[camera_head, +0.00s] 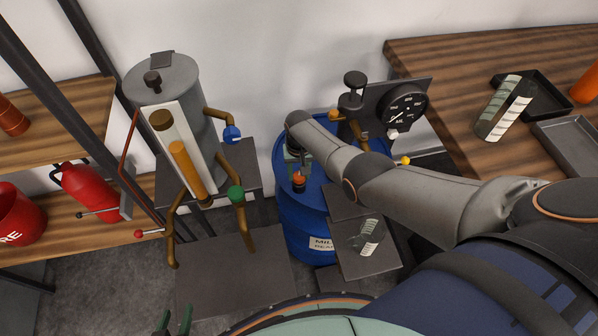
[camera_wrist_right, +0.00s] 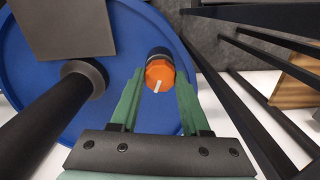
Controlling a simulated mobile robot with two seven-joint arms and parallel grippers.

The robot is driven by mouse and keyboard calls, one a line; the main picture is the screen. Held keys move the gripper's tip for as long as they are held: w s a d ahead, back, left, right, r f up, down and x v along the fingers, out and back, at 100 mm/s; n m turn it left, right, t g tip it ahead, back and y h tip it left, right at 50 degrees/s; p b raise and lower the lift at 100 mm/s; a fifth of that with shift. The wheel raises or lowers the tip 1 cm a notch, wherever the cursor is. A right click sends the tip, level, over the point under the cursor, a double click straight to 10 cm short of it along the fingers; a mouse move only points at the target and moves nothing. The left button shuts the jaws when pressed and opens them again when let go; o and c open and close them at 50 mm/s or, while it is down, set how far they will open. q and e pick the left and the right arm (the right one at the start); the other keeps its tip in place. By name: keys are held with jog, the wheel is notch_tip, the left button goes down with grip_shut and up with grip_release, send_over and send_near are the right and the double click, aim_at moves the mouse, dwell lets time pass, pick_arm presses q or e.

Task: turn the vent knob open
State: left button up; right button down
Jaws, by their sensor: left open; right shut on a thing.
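The vent knob (camera_wrist_right: 159,76) is orange with a white mark and a black base, on top of the blue drum (camera_head: 310,225). It also shows in the head view (camera_head: 299,180) as a small orange spot. In the right wrist view my right gripper's green fingers (camera_wrist_right: 156,92) are on either side of the knob, shut on it. In the head view my right gripper (camera_head: 296,168) is over the drum lid, partly hidden by my arm. My left gripper (camera_head: 175,319) is open and empty at the bottom edge, with only its green fingertips showing.
A black post (camera_wrist_right: 55,118) rises from the lid beside the knob. A dial gauge (camera_head: 402,108) stands behind the drum. A grey tank (camera_head: 165,75) with pipes and coloured valves is to the left. A wooden table (camera_head: 445,75) with trays is at right.

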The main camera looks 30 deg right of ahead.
aim_at(299, 175)
jog(key=shift+m, duration=0.8)
jog(key=shift+c, duration=1.9)
grip_release()
notch_tip(299, 175, up, 6)
jog(key=p, duration=0.3)
jog(key=shift+f+p, duration=0.15)
jog(key=shift+p, duration=0.25)
jog(key=shift+r, duration=0.25)
notch_tip(299, 175, up, 6)
jog(key=shift+r, duration=0.15)
